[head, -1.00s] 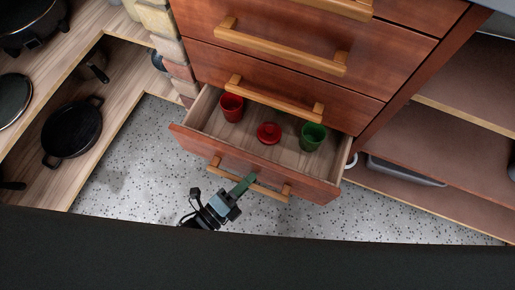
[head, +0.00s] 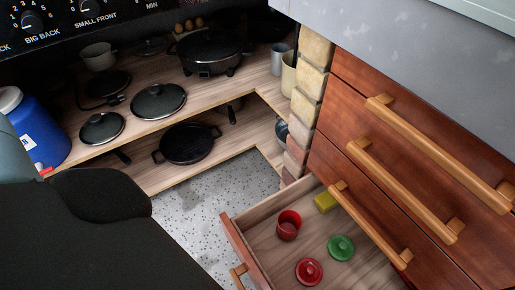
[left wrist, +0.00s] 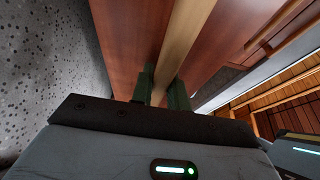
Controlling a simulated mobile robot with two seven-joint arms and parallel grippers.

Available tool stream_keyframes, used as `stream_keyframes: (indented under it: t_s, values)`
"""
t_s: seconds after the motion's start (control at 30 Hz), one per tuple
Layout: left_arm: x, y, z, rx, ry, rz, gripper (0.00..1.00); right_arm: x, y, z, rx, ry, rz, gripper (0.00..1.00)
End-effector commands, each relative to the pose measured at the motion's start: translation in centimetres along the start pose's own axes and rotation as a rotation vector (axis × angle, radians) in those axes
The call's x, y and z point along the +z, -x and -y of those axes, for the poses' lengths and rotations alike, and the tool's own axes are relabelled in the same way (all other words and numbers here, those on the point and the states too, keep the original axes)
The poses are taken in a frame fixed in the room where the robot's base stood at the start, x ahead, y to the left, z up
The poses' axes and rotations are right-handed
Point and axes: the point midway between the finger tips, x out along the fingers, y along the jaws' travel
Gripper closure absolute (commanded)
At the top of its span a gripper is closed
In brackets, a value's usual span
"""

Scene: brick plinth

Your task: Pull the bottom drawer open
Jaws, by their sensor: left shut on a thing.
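The bottom drawer (head: 247,252) is pulled out in the head view, its inside showing. Its wooden bar handle (head: 238,277) is partly cut off at the bottom edge. In the left wrist view, the green fingers of my left gripper (left wrist: 160,88) are shut around the wooden handle (left wrist: 186,35), in front of the reddish drawer front (left wrist: 130,35). In the drawer are a red cup (head: 289,225), a yellow block (head: 326,202), a green lid-like piece (head: 341,247) and a red one (head: 309,271). My right gripper is not in view.
Closed drawers with bar handles (head: 405,190) rise above the open one. A brick pillar (head: 308,95) stands beside them. Wooden shelves (head: 225,80) hold pans and lids (head: 186,143). Speckled floor (head: 205,215) is clear left of the drawer.

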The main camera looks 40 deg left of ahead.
Motion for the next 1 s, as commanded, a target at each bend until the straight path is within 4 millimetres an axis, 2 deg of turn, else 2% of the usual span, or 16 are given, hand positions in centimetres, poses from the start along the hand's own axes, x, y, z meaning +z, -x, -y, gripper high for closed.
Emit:
stream_keyframes:
  t_s: [0.17,0.2,0.33,0.67,0.77,1.0]
  values:
    - [0.1,0.0,0.0,-0.001,0.0,0.001,1.0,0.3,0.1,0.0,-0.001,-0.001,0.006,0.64]
    - [0.1,0.0,0.0,-0.001,0.0,0.001,0.8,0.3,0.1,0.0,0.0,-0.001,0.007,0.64]
    - [0.1,0.0,0.0,-0.001,0.0,0.001,0.63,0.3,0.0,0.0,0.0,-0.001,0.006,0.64]
    - [0.0,0.2,0.0,0.001,0.0,0.001,0.62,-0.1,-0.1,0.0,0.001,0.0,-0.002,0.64]
    - [0.1,1.1,0.0,0.002,0.0,0.001,0.62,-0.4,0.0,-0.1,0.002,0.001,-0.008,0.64]
    - [0.0,4.9,0.0,0.003,0.0,0.001,0.62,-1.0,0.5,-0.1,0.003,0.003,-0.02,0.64]
